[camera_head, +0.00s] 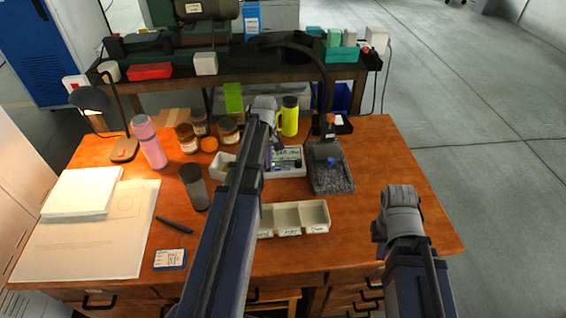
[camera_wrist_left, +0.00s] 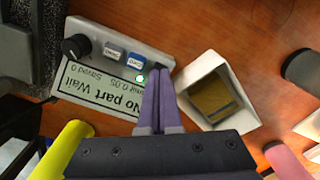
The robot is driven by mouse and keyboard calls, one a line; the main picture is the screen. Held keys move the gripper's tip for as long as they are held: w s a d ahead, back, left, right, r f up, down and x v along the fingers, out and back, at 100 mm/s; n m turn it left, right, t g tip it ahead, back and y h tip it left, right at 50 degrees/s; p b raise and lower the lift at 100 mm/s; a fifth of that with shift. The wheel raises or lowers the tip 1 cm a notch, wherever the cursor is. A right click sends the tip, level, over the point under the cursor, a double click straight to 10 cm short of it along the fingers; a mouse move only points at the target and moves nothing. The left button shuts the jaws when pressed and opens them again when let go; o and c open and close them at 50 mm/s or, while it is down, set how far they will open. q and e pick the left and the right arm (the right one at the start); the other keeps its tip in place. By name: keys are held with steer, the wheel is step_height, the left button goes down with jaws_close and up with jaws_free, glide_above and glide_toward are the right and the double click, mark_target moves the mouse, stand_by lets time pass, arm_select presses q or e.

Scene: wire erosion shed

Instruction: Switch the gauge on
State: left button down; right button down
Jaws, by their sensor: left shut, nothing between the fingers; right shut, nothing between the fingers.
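The gauge (camera_head: 291,157) is a pale box on the wooden desk, partly hidden behind my left arm in the head view. In the left wrist view the gauge (camera_wrist_left: 157,55) appears upside down, with a black knob (camera_wrist_left: 75,46), a grey button (camera_wrist_left: 114,50), a blue button (camera_wrist_left: 137,56) and a lit green lamp (camera_wrist_left: 140,79). Its display (camera_wrist_left: 95,88) reads "No part Wait". My left gripper (camera_wrist_left: 159,72) is shut and empty, its fingertips beside the green lamp; I cannot tell whether they touch the gauge. My right gripper is hidden; only its arm shows.
A white tray (camera_wrist_left: 188,84) stands close beside the gauge. A yellow bottle (camera_head: 289,116) stands behind, jars (camera_head: 187,139) to the left, and a three-part tray (camera_head: 318,215) in front. The desk's right side is mostly clear.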

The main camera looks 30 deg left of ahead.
arm_select(q)
step_height(320, 180, up, 7)
steer(key=p, duration=0.6)
steer(key=shift+f, duration=0.2)
steer(key=s+d+m, duration=0.5)
steer(key=d, duration=0.5)
steer(key=s+d+m, duration=0.5)
steer(key=s+d, duration=0.1)
steer(key=d, duration=0.4)
steer(key=s+d+m+y, duration=0.1)
steer(key=s+d+m, duration=0.4)
steer(key=d, duration=0.5)
steer(key=shift+s+d+m, duration=0.25)
steer(key=shift+s+m, duration=0.05)
steer(key=shift+m, duration=0.3)
